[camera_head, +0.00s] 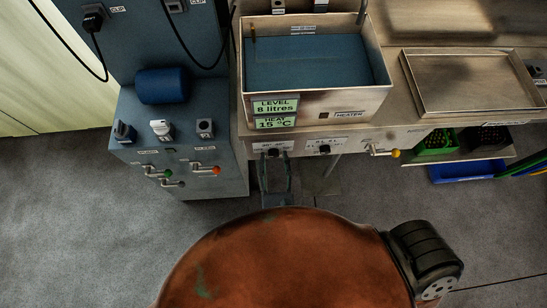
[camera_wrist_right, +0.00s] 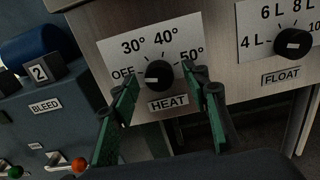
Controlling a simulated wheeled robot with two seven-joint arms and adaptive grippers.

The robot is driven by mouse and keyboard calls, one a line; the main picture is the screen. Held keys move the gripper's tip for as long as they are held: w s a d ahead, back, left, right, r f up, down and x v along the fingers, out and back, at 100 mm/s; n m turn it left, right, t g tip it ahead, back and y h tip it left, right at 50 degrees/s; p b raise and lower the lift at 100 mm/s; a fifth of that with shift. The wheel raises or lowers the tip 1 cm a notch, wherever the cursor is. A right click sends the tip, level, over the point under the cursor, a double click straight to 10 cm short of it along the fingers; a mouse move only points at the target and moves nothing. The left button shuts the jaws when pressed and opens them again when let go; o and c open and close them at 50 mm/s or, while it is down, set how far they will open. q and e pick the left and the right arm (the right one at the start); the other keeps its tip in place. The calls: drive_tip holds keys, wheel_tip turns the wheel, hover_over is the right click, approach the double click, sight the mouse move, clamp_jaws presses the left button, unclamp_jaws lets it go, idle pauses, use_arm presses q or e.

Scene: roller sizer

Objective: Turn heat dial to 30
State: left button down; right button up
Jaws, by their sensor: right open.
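The black heat dial (camera_wrist_right: 158,74) is on the steel front panel in the right wrist view, above a HEAT label and ringed by OFF, 30°, 40° and 50°. A small pale mark shows on its lower left side, towards OFF; its exact setting is hard to read. The dial is small in the head view (camera_head: 273,152). My right gripper (camera_wrist_right: 161,77) is open, its green-padded fingers on either side of the dial; I cannot tell whether they touch it. The head view shows it below the panel (camera_head: 276,172). The display (camera_head: 275,123) reads HEAT 15 °C. My left gripper is out of view.
The float dial (camera_wrist_right: 293,43) sits right of the heat dial. A blue-grey cabinet (camera_head: 222,165) with levers and numbered switches stands close on the left. A yellow-knobbed tap (camera_head: 395,153) and crates (camera_head: 436,146) are further right. The water tank (camera_head: 370,75) stands above.

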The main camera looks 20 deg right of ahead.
drive_tip(key=c, duration=1.1)
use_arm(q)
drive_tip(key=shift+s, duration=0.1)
use_arm(e)
drive_tip(key=shift+c, duration=0.3)
